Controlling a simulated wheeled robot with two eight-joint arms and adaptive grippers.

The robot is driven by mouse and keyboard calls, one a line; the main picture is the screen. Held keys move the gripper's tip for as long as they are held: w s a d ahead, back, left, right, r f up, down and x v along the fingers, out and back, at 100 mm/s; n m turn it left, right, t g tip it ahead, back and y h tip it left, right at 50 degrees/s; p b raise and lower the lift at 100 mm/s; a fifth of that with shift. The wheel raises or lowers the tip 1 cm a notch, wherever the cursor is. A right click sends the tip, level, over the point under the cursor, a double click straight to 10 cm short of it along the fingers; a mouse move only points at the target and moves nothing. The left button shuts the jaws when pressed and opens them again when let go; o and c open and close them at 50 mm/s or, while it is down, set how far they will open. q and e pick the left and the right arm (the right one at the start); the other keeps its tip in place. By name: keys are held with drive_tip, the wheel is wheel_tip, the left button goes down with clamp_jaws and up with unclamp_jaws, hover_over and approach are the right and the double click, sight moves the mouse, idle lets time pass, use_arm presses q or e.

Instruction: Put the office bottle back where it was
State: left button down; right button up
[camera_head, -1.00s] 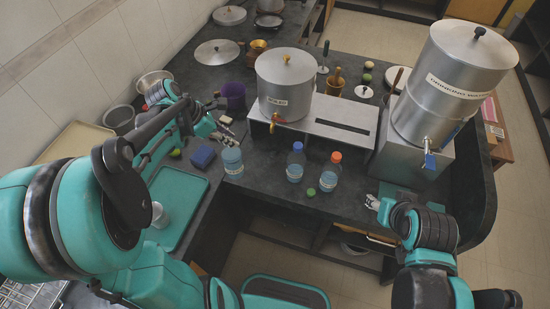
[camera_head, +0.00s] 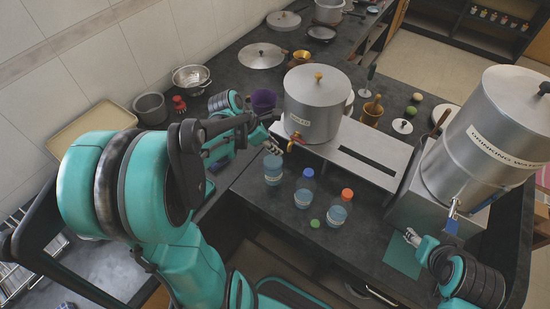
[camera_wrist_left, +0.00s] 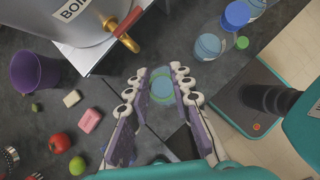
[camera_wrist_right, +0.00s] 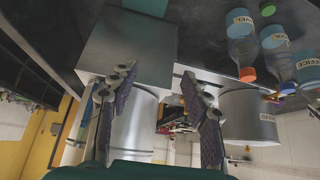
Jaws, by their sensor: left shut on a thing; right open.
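The office bottle (camera_head: 273,171) is clear with blue liquid, a pale label and no cap. It appears upright near the counter's front edge, left of the other bottles. My left gripper (camera_head: 271,149) is shut on its upper part. In the left wrist view the bottle (camera_wrist_left: 162,88) shows from above between the fingers. I cannot tell if its base touches the counter. In the right wrist view its label (camera_wrist_right: 309,63) shows partly. A blue-capped bottle (camera_head: 305,189) and an orange-capped bottle (camera_head: 339,208) stand to its right. My right gripper (camera_head: 410,237) is open and empty.
A green cap (camera_head: 315,223) lies before the bottles. A boiler pot (camera_head: 316,105) with a brass tap stands on a steel stand (camera_head: 365,160) behind them. A drinking water tank (camera_head: 490,135) stands right. A green mat (camera_head: 403,257) lies by my right gripper.

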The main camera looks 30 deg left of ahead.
sight(273, 164)
use_arm(q)
wheel_tip(273, 164, down, 3)
drive_tip(key=shift+d+f+b, duration=0.1)
drive_tip(key=shift+f+b, duration=0.05)
drive_tip(key=shift+b, duration=0.45)
drive_tip(key=shift+f, duration=0.25)
drive_tip(key=shift+f, duration=0.15)
drive_tip(key=c, duration=1.3)
unclamp_jaws()
drive_tip(key=shift+c, duration=0.2)
